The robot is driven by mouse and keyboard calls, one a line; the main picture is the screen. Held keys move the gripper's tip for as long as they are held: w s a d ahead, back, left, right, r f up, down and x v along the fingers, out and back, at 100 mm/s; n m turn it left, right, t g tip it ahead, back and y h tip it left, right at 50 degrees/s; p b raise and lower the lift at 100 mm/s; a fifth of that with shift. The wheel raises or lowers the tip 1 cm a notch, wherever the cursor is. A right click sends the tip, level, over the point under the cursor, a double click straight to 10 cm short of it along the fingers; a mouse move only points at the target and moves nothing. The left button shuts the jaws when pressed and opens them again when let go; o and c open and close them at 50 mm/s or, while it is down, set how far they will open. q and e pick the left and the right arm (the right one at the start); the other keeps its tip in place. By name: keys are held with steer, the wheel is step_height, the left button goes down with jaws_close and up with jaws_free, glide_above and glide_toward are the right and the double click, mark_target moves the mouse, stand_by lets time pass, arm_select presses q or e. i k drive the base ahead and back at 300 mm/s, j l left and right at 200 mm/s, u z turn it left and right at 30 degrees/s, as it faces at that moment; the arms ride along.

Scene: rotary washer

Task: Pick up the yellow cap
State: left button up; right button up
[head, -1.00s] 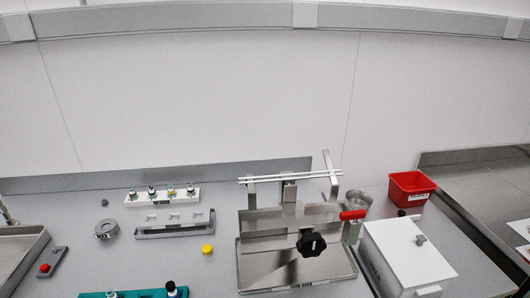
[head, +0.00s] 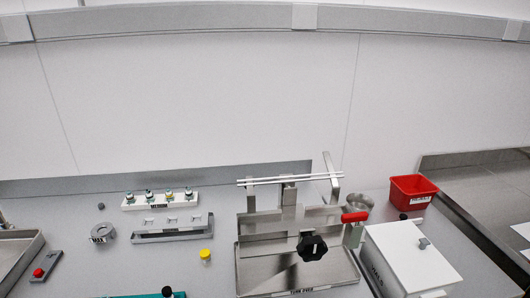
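The yellow cap (head: 206,254) is on the grey worktop, in front of the metal tray with white pieces and left of the steel fixture. A small pale part shows just below the yellow; I cannot tell if it belongs to the cap or to something under it. Neither of my grippers is in the head view, and nothing touches the cap.
A white vial rack (head: 160,203) and a metal tray (head: 172,237) lie behind the cap. The steel fixture (head: 245,265) with a black knob (head: 312,247) stands right. A grey ring (head: 103,233) and red-button box (head: 42,267) are left. A teal rack edge (head: 150,296) shows in front.

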mark_target(204, 254)
steer(key=u, duration=1.05)
steer(key=j+z, duration=0.15)
steer(key=j, duration=1.15)
